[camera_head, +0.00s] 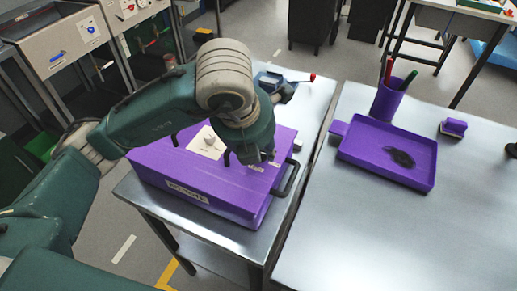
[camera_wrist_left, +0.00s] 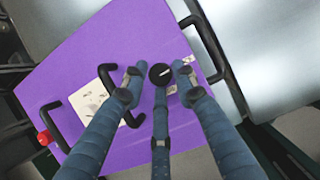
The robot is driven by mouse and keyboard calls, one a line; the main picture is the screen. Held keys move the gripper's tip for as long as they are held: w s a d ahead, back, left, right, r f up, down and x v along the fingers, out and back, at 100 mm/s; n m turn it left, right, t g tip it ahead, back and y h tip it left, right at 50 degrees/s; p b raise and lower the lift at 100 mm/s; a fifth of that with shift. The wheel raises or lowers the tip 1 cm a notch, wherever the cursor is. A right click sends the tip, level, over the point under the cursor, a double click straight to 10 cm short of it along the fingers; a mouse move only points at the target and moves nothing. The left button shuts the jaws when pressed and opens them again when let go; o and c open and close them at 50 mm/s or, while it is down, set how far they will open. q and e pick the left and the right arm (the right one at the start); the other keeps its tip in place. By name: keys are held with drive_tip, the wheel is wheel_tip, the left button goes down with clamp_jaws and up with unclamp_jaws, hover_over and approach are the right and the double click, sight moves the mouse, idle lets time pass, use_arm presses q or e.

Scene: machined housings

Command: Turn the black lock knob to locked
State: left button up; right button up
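The purple housing (camera_head: 190,180) lies on a metal table. The round black lock knob (camera_wrist_left: 161,73) shows in the left wrist view. Its white line points right and slightly up in that view. Two small pale labels lie near it, one above right (camera_wrist_left: 188,59) and one below right; their text is unreadable. My left gripper (camera_head: 250,158) is over the housing's right part. Its three fingers are spread, with their tips around the knob and gaps visible at the sides; contact with the knob cannot be told. The gripper hides the knob in the head view. My right gripper is not in view.
Black handles stand on the housing, including one at its right edge (camera_head: 286,178). A white plate (camera_head: 208,142) with a pale knob is on its top. A blue device with a red ball (camera_head: 312,77) is behind. A purple tray (camera_head: 365,168) and pen cup (camera_head: 387,102) stand on the right table.

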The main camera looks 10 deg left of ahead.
use_arm(q)
drive_tip(key=shift+r, duration=0.2)
drive_tip(key=v, duration=1.1)
drive_tip(key=shift+r, duration=0.3)
drive_tip(key=shift+s+a, duration=0.1)
